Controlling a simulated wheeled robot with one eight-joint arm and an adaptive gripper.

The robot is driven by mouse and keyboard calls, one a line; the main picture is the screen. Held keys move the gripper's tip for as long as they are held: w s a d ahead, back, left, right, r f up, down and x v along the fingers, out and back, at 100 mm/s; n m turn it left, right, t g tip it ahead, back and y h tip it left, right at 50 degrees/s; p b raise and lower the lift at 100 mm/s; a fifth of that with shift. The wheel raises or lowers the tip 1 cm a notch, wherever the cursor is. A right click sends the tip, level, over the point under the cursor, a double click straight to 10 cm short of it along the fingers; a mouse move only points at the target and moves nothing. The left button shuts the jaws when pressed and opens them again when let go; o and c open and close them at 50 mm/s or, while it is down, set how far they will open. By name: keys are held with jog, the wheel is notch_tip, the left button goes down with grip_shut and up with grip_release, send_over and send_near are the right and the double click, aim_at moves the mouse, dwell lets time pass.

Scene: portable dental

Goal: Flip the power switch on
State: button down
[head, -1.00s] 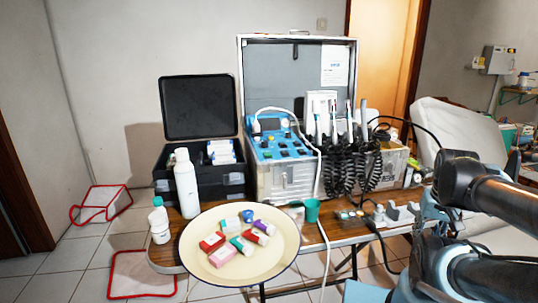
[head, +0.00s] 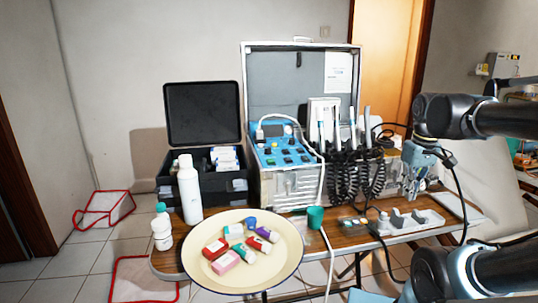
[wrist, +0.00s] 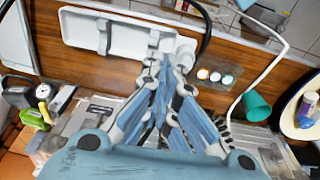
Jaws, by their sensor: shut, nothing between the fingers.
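A white power strip (head: 412,222) lies on the right part of the wooden table, with plug-like shapes on it. It also shows at the top of the wrist view (wrist: 85,33). I cannot make out which part is a power switch, or its position. The blue control panel (head: 283,150) of the metal case bears several dark knobs or switches, too small to read. My gripper (head: 410,196) points down just behind the strip in the head view. In the wrist view its blue fingers (wrist: 166,68) are together, with nothing between them, close to the strip's plug end. Contact is not visible.
A green cup (head: 315,217) and a small tray of coloured pots (wrist: 215,75) stand beside the strip. Coiled black hoses (head: 358,172) hang close to my gripper's left. A cream plate (head: 204,272) with small boxes is at the front left.

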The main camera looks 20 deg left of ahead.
jog(key=w+a+r+n, duration=0.5)
jog(key=a+r, duration=0.3)
jog(key=a, duration=0.3)
notch_tip(320, 180, up, 11)
jog(key=n+g, duration=0.2)
jog(key=n, duration=1.1)
send_over(271, 161)
jog(key=a, duration=0.2)
jog(key=shift+w+d+r+h, duration=0.15)
jog(key=shift+d+h, duration=0.05)
jog(key=shift+h, duration=0.2)
jog(key=f, duration=1.4)
jog(key=shift+s+d, duration=0.3)
jog(key=shift+s, duration=0.1)
